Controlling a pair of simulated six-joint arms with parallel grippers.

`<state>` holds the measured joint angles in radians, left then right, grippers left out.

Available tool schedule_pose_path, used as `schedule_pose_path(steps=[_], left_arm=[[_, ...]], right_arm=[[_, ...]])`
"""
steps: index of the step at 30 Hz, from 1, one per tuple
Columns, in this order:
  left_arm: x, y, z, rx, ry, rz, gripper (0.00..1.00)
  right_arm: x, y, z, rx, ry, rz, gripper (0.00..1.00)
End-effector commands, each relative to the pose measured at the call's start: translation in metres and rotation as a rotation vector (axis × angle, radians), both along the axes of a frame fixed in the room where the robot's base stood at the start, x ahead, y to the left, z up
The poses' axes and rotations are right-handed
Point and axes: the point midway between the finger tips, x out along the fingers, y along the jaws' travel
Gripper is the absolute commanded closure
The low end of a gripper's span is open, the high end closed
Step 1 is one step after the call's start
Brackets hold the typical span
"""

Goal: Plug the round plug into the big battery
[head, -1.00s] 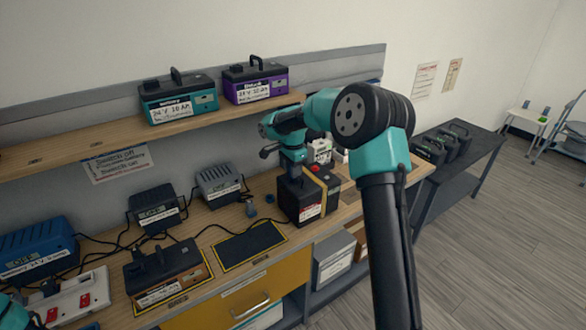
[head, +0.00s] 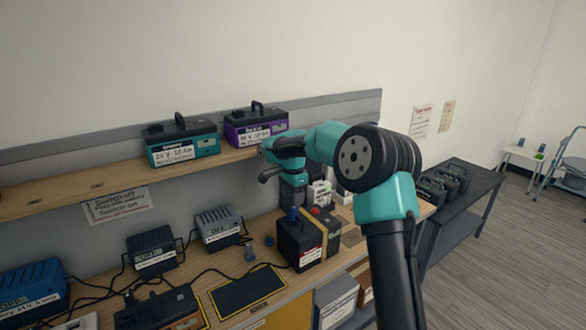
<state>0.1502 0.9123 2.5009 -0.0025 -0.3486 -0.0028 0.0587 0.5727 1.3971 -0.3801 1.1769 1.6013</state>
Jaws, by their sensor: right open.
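A black battery (head: 299,248) with a yellow strap and a white label stands on the bench; it looks like the big one. My right gripper (head: 292,207) points down just above its left part, open; its fingertips are small and dark here. A small blue thing shows at the fingertips, and I cannot tell whether it is on the battery or between the jaws. A small grey-blue round piece (head: 250,254) stands on the bench left of the battery, perhaps a plug, with another (head: 269,241) behind it. My left gripper is out of view.
Chargers (head: 152,250) (head: 217,228) with black cables stand along the wall. A dark mat (head: 247,290) with a yellow edge lies clear. Another battery (head: 158,308) is at the front left. Teal (head: 183,150) and purple (head: 256,132) batteries stand on the shelf.

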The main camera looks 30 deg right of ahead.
Motion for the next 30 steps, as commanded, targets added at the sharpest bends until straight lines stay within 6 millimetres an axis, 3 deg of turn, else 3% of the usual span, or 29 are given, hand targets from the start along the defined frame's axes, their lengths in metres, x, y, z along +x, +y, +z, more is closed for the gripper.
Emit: schedule_pose_path(steps=[9, 15, 21, 30], left_arm=[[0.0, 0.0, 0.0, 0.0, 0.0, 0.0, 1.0], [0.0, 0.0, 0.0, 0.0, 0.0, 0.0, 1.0], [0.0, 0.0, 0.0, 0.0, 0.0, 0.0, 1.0], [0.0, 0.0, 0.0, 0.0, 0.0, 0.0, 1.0]], right_arm=[[0.001, 0.0, 0.063, 0.001, -0.004, 0.0, 0.47], [0.001, 0.0, 0.094, 0.0, -0.002, 0.0, 0.47], [0.0, 0.0, 0.107, 0.001, 0.001, 0.001, 0.47], [0.0, 0.0, 0.108, 0.0, 0.001, 0.001, 0.47]])
